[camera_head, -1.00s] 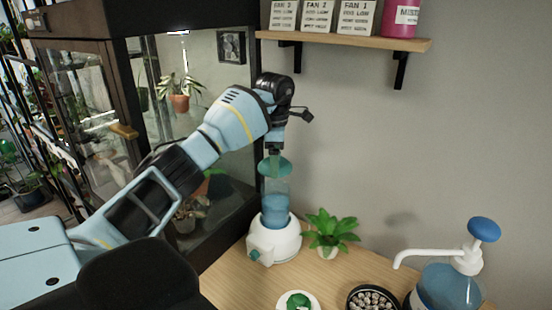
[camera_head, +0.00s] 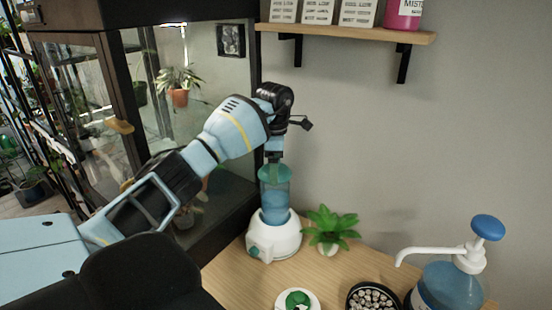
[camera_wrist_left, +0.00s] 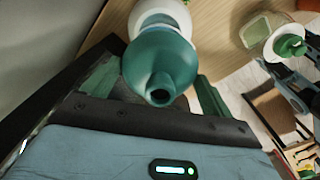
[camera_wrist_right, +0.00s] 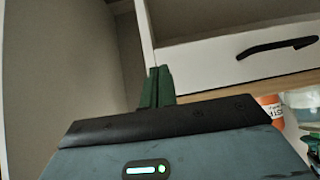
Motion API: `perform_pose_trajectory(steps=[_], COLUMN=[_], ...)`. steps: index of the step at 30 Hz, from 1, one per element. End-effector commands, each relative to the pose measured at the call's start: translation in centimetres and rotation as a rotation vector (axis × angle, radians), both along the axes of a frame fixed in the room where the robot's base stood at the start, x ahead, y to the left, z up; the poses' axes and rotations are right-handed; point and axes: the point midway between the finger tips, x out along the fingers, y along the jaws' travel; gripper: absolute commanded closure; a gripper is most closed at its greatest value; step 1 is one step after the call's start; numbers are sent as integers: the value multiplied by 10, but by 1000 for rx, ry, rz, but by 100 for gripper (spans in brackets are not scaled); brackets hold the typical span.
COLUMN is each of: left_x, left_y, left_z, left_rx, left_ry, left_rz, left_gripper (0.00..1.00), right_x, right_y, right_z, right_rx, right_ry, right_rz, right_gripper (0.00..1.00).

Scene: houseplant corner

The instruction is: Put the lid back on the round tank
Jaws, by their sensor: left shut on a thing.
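The round tank (camera_head: 275,200) is a clear cylinder with blue liquid on a white base (camera_head: 273,240). The green lid (camera_head: 275,173) is at its top rim and looks level; I cannot tell if it is fully seated. In the left wrist view the lid (camera_wrist_left: 160,58) is a teal dome with a hollow knob, hiding most of the tank. My left gripper (camera_head: 274,156) points down from above, shut on the lid, with its fingers (camera_wrist_left: 155,85) on either side. My right gripper (camera_wrist_right: 157,88) is shut and empty in the right wrist view.
A green plant (camera_head: 329,229) stands close right of the tank. A pump bottle (camera_head: 450,285), a bowl of pebbles (camera_head: 371,298) and a white dish with a green item (camera_head: 297,300) are nearer the front. A glass cabinet (camera_head: 205,110) stands left; a shelf (camera_head: 345,34) hangs above.

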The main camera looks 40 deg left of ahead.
Motion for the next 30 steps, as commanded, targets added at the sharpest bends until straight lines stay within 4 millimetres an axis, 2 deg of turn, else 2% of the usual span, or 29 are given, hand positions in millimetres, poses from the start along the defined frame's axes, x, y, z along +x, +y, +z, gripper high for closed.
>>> perform_pose_trajectory(steps=[3,9,30], left_x=[0,0,0], left_y=[0,0,0], left_z=[-11,-20,-22], left_rx=[2,1,1], left_ry=[3,2,-1], left_rz=[0,-1,0], left_gripper=[36,36,36], right_x=[-3,-4,-5], right_y=[0,1,3], right_z=[-3,-4,-5], right_rx=[1,2,7], right_ry=[7,12,15], right_rz=[0,0,-4], right_gripper=[100,100,100])
